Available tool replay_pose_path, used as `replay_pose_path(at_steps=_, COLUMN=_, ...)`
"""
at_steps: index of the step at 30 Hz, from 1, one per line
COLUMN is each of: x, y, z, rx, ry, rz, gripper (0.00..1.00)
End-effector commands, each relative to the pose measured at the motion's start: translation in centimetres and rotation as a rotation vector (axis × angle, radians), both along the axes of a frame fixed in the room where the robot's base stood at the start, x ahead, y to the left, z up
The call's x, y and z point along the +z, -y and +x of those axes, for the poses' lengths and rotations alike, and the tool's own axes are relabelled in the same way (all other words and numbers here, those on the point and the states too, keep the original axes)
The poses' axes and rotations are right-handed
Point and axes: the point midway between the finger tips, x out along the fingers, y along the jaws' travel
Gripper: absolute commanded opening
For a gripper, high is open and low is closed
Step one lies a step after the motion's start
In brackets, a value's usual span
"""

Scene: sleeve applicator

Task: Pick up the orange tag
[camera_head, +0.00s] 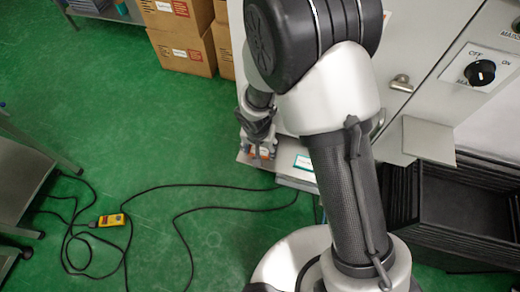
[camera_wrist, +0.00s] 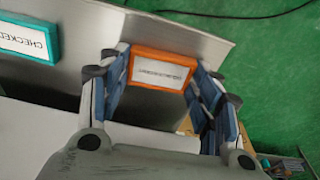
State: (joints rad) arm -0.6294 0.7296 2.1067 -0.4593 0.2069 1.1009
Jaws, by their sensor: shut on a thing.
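The orange tag (camera_wrist: 160,70) has an orange frame around a white label with dark print, which appears upside down in the wrist view. My gripper (camera_wrist: 160,82) is shut on it, with one blue-padded finger at each side. The tag is at or just above a grey metal shelf (camera_wrist: 190,38); I cannot tell whether it touches. In the head view my gripper (camera_head: 261,150) is small, and a bit of orange shows between its fingers.
A teal-framed tag reading "CHECKED" (camera_wrist: 30,40) lies on the shelf to the left. A white cabinet (camera_head: 420,70) with a dial stands at right. Black trays (camera_head: 460,205) are stacked below it. Cardboard boxes (camera_head: 185,50) stand behind. A yellow device (camera_head: 110,220) and cables lie on the green floor.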

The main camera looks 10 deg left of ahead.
Motion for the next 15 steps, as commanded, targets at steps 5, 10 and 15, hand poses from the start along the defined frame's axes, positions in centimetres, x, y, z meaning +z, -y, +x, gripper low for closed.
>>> replay_pose_path(at_steps=5, x=0.00, y=0.00, z=0.00, rx=0.000, ry=0.000, rz=0.000, gripper=0.39)
replay_pose_path(at_steps=10, x=0.00, y=0.00, z=0.00, rx=0.000, ry=0.000, rz=0.000, gripper=0.38)
replay_pose_path(at_steps=15, x=0.41, y=-0.01, z=0.02, rx=0.000, ry=0.001, rz=0.000, gripper=0.38)
